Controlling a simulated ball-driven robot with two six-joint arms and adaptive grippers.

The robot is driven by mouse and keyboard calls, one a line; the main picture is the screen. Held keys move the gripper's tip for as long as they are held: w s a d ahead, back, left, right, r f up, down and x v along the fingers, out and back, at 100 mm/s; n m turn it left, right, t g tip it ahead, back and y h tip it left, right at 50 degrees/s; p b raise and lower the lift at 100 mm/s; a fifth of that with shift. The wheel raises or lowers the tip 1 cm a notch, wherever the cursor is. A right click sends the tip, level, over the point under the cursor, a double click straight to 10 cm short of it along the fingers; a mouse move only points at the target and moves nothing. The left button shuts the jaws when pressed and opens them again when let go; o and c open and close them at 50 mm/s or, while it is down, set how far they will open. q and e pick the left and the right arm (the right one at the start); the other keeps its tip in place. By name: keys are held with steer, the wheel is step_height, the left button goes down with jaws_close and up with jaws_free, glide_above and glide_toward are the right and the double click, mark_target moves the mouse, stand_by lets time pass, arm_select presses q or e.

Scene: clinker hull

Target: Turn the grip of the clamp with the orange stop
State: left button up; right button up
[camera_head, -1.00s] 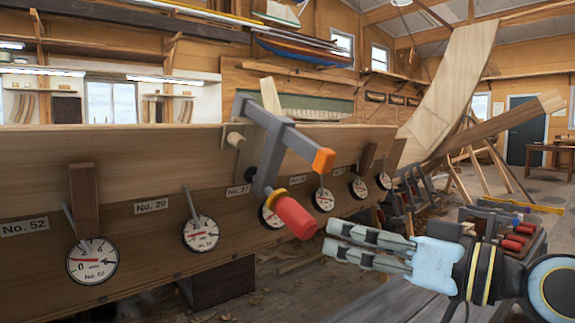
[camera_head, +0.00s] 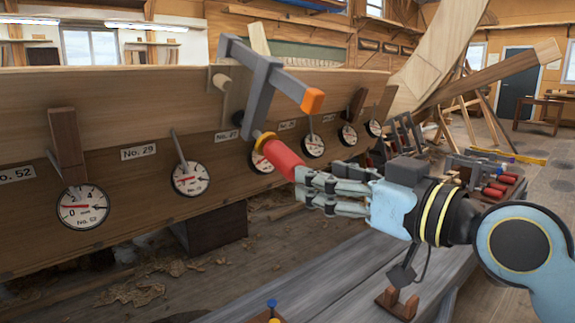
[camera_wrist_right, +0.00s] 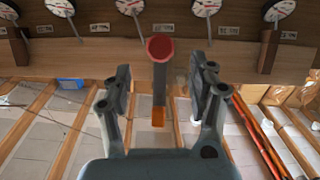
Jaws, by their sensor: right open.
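The clamp with the orange stop (camera_head: 313,101) has a dark grey frame (camera_head: 259,92) and hangs on the upper edge of the wooden hull plank. Its red grip (camera_head: 280,159) points down and toward me, to the right. In the right wrist view the red grip (camera_wrist_right: 160,47) shows end-on between my fingers, with the orange stop (camera_wrist_right: 158,117) below it. My right gripper (camera_head: 304,188) is open, its fingertips at the near end of the red grip. I cannot tell whether they reach around it. My left gripper is not in view.
Round dial gauges, such as one (camera_head: 190,178) left of the clamp, line the hull plank (camera_head: 110,110) under wooden blocks. A bench (camera_head: 345,285) lies below my right arm. More red-gripped clamps (camera_head: 497,188) lie at the right. The floor below the hull has shavings.

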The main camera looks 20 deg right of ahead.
mark_target(288, 165)
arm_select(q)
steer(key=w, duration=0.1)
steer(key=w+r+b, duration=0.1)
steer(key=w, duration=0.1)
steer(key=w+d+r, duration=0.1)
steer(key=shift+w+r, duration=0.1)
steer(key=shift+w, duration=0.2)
arm_select(e)
steer(key=x, duration=0.8)
steer(key=shift+w, duration=0.15)
steer(key=shift+c, duration=0.4)
steer(key=c, duration=1.1)
steer(key=shift+o, duration=0.2)
